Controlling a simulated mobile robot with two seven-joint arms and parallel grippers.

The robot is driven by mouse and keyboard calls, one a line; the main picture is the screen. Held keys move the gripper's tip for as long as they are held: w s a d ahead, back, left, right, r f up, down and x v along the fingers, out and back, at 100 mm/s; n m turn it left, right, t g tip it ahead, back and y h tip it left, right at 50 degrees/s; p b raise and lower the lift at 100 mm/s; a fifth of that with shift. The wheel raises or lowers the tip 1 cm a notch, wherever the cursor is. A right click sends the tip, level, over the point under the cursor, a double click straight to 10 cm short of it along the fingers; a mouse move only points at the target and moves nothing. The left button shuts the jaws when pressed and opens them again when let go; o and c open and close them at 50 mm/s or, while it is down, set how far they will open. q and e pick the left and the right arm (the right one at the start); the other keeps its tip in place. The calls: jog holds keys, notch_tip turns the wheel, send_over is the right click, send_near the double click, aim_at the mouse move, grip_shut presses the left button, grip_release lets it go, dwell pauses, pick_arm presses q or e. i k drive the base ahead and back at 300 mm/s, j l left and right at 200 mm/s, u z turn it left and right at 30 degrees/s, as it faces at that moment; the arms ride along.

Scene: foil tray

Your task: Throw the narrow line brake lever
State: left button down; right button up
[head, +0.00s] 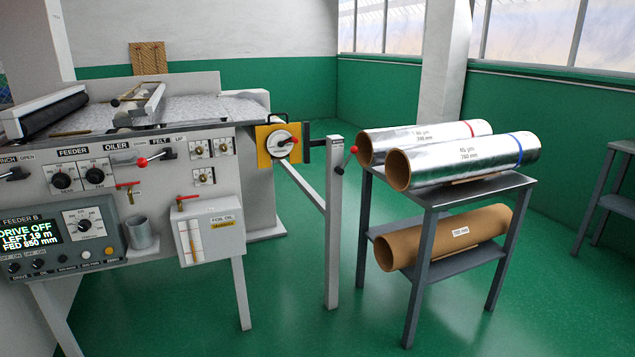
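No lever in view carries a readable "brake" label, so I cannot tell for sure which is the narrow line brake lever. A red-knobbed lever (349,156) sits at the top of the grey post right of the machine, its knob up and to the right. Neither of my grippers is in view.
The feeder display (30,237) reads DRIVE OFF, LEFT 19 m, FED 850 mm. A grey stand (465,192) right of the post holds two foil rolls (455,161), with a brown roll (440,240) below. A foil oil box (210,230) juts from the machine. Green floor in front is clear.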

aim_at(355, 149)
jog(key=i+l+u, duration=0.25)
jog(key=u, duration=0.15)
jog(key=i+l+u, duration=0.55)
jog(key=l+u, duration=0.25)
jog(key=i+l+u, duration=0.15)
jog(key=l+u, duration=0.2)
jog(key=l, duration=0.1)
